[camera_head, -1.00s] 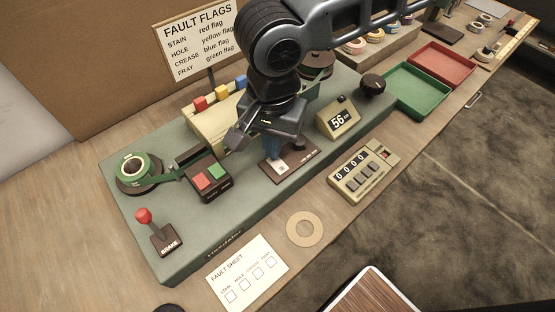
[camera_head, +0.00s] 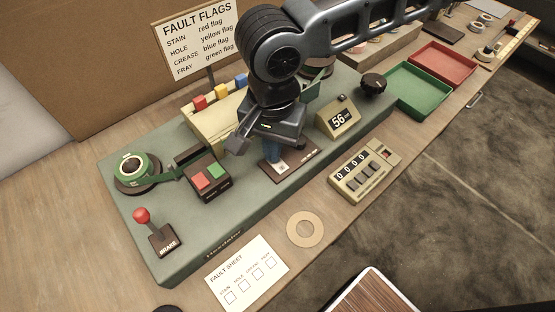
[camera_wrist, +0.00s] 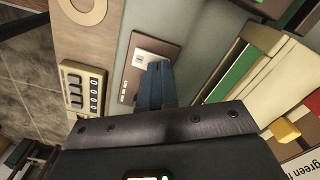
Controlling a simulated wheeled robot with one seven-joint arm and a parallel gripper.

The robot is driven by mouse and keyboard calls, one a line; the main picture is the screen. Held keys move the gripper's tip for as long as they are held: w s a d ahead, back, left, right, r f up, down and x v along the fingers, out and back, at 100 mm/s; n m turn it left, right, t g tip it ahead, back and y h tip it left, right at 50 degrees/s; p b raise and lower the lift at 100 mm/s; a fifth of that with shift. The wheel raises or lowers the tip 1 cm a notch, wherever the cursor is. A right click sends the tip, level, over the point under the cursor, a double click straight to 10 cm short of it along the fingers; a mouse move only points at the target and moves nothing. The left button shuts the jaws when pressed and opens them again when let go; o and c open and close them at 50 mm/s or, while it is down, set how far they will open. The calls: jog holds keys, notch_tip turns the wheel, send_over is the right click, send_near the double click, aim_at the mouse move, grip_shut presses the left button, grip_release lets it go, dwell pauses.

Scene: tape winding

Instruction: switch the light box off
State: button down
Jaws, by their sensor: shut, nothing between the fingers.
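A dark switch plate (camera_head: 288,166) with a pale rocker lies on the green bench top, below the cream light box (camera_head: 205,127). In the wrist view the plate (camera_wrist: 128,82) and its pale rocker (camera_wrist: 150,60) show just past the fingertips. My gripper (camera_head: 272,160) is shut and empty, its blue fingers pointing down over the left part of the plate. In the wrist view the fingertips (camera_wrist: 158,66) sit beside the rocker and cover part of it. I cannot tell whether they touch it or which way it is set. My wrist hides part of the light box.
A red-and-green button box (camera_head: 208,178) and a brake lever (camera_head: 142,217) stand to the left. A "56" display (camera_head: 339,118), a black knob (camera_head: 373,86) and a counter (camera_head: 362,172) stand to the right. A cardboard ring (camera_head: 305,229) and the fault sheet (camera_head: 248,272) lie in front.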

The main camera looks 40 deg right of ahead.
jog(key=shift+f, duration=0.3)
notch_tip(320, 180, up, 7)
jog(key=p, duration=0.6)
jog(key=shift+r+p, duration=0.1)
jog(key=shift+p, duration=0.2)
dwell(0.6)
